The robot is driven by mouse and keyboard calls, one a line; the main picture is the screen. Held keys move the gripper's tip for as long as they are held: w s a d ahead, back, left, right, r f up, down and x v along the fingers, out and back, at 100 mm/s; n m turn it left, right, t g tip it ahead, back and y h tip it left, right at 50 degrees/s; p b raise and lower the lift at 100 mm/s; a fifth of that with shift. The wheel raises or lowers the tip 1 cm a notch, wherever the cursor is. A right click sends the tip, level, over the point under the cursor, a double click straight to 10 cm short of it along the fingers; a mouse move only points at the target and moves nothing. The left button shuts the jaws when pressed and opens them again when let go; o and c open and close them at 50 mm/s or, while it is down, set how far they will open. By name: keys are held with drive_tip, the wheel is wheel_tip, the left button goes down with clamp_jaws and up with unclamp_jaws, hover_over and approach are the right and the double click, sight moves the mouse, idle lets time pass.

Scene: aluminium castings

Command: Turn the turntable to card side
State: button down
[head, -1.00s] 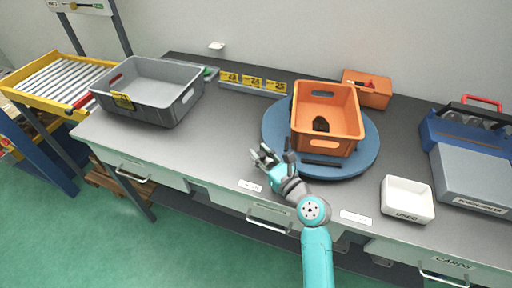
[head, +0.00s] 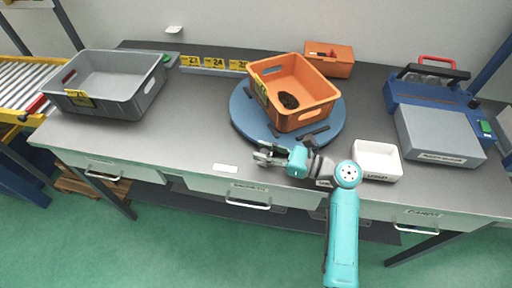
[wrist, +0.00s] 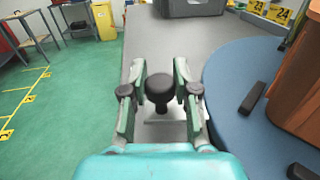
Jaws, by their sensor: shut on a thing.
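The blue turntable (head: 243,118) lies on the grey bench and bears an orange crate (head: 310,118) holding a dark part (head: 288,101). A yellow card (head: 260,88) shows on the crate's left wall, and a hand hole shows in its lower-right wall. My gripper (head: 266,154) is at the turntable's front edge. In the wrist view my gripper (wrist: 158,92) is shut on a black knob (wrist: 160,93) on a short stem. The turntable (wrist: 232,75) is to its right, with black bars (wrist: 252,97) on top. The knob is hidden in the head view.
A grey crate (head: 127,105) stands on the left of the bench. A white bin (head: 377,172) is close to the right of my wrist. A blue and grey machine (head: 440,132) stands further right, and an orange box (head: 331,66) is behind the turntable.

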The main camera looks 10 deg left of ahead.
drive_tip(key=shift+s+d+n+g, duration=0.1)
drive_tip(key=shift+d+n+g, duration=0.2)
drive_tip(key=shift+d+g, duration=0.25)
drive_tip(key=shift+d, duration=0.1)
drive_tip(key=c, duration=0.8)
unclamp_jaws()
drive_tip(key=shift+c, duration=0.2)
drive_tip(key=d, duration=0.4)
drive_tip(key=s+d, duration=0.1)
drive_tip(key=d, duration=0.7)
drive_tip(key=shift+s, duration=0.25)
